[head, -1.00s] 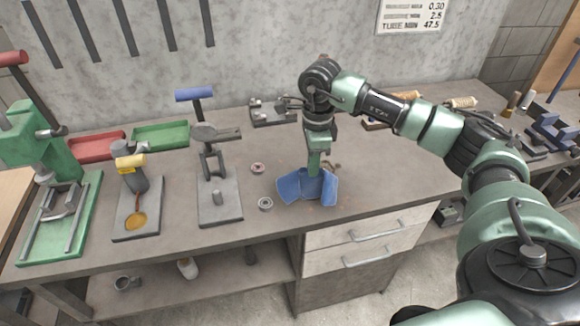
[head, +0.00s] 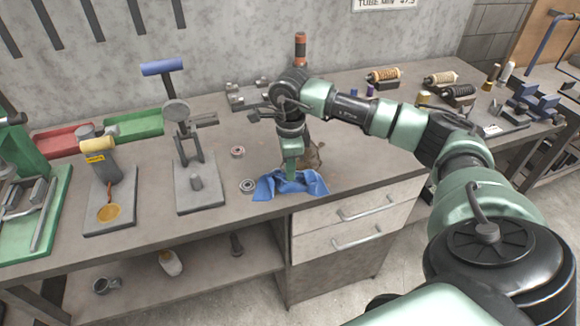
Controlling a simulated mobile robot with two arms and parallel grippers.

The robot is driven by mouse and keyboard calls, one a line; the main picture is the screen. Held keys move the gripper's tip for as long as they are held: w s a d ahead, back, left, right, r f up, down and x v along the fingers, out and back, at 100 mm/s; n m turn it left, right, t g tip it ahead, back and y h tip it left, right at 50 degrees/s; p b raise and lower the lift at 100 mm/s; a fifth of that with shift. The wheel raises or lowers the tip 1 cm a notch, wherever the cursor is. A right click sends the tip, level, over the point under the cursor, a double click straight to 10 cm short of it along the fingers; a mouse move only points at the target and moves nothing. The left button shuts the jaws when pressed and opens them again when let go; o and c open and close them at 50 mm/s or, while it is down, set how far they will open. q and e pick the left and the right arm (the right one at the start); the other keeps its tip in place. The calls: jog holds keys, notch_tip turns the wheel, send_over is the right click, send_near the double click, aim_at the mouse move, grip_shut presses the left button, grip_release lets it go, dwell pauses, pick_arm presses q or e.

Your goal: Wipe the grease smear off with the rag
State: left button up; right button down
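The blue rag (head: 308,184) lies crumpled on the workbench top near its front edge, above the drawers. My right gripper (head: 290,174) points straight down into the middle of the rag. Its fingertips are buried in the cloth, which bunches around them, so it appears shut on the rag. I cannot make out a grease smear on the bench around the rag; any part under the cloth is hidden. My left gripper is not in view.
A brown lumpy item (head: 314,155) sits just behind the rag. Two small rings, one (head: 247,185) nearer the front, lie left of it. A grey press (head: 198,190) and a yellow-handled tool (head: 98,144) stand further left. Bench to the rag's right (head: 375,150) is clear.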

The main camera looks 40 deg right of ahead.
jog(key=c, duration=2.1)
grip_release()
jog(key=o, duration=1.5)
jog(key=shift+f, duration=0.2)
jog(key=shift+f+b, duration=0.9)
jog(key=shift+f, duration=0.25)
jog(key=shift+c, duration=0.2)
jog(key=shift+r, duration=0.1)
grip_shut()
